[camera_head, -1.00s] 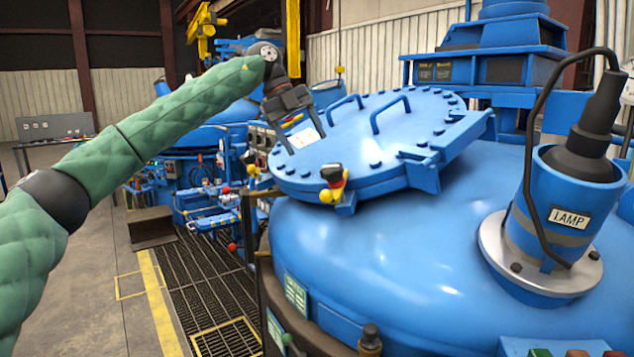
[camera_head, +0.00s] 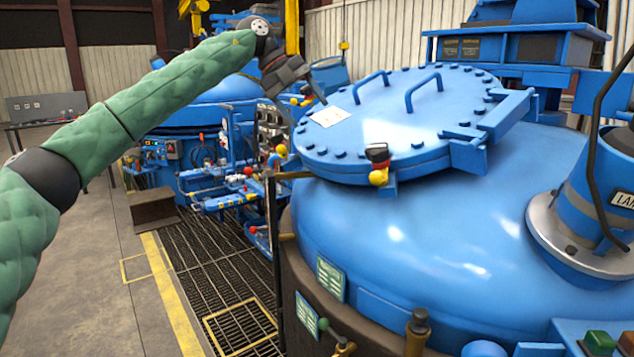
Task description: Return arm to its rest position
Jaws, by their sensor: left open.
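My left arm, in a green quilted sleeve, comes in from the left of the head view and reaches up and across. My left gripper (camera_head: 310,92) is at the far left edge of the round blue hatch lid (camera_head: 395,125), and its jaws are open. I cannot tell whether a finger touches the lid. No object shows between the fingers. The lid is closed or nearly closed on the blue furnace vessel (camera_head: 420,230), with two handles and a white label on top. My right gripper does not show.
A blue lamp housing (camera_head: 590,200) stands on the vessel at the right. A red-and-yellow knob fitting (camera_head: 378,165) sticks out at the lid's front edge. Blue machinery with valves (camera_head: 220,185) stands behind on the left. Grating (camera_head: 225,280) and open floor (camera_head: 90,260) lie at lower left.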

